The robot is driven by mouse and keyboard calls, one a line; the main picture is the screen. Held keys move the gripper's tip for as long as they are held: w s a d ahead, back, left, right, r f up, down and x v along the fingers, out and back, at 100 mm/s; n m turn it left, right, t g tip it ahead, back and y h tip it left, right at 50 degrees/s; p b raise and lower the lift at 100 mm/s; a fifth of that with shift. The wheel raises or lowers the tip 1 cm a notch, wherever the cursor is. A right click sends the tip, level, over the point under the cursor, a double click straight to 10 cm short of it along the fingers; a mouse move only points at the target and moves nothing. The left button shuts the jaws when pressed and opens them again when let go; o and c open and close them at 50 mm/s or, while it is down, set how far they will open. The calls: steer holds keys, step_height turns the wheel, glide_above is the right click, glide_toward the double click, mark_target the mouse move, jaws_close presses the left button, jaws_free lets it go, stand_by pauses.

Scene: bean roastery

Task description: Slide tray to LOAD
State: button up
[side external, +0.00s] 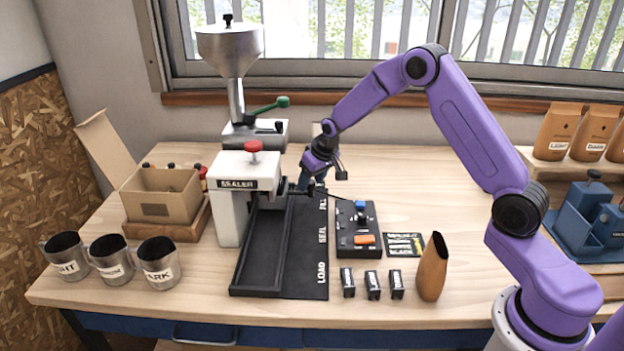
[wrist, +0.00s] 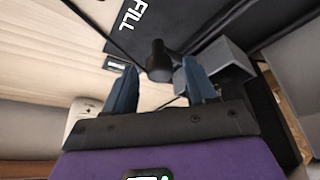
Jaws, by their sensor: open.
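The black track (side external: 262,283) runs front to back on the bench, with LOAD lettered at its near end, SEAL in the middle and FILL at the far end. My gripper (side external: 312,186) is low at the FILL end, its blue fingers pointing down. In the wrist view my gripper (wrist: 158,85) is open, with a dark round knob (wrist: 158,60) seen between and just beyond the fingertips. I cannot tell whether they touch it. The FILL lettering (wrist: 133,15) is close by. The tray itself cannot be made out clearly; the near LOAD end looks empty.
The white sealer (side external: 232,205) stands left of the track, with the hopper machine (side external: 232,55) behind. A black control box (side external: 357,240) is close on the right. Small black blocks (side external: 372,285) and a brown pouch (side external: 432,270) stand front right. Metal mugs (side external: 158,268) stand left.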

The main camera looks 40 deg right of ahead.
jaws_close()
steer(key=shift+s+a, duration=4.7)
jaws_free()
steer(key=shift+r, duration=0.15)
steer(key=v, duration=1.7)
steer(key=shift+r, duration=0.15)
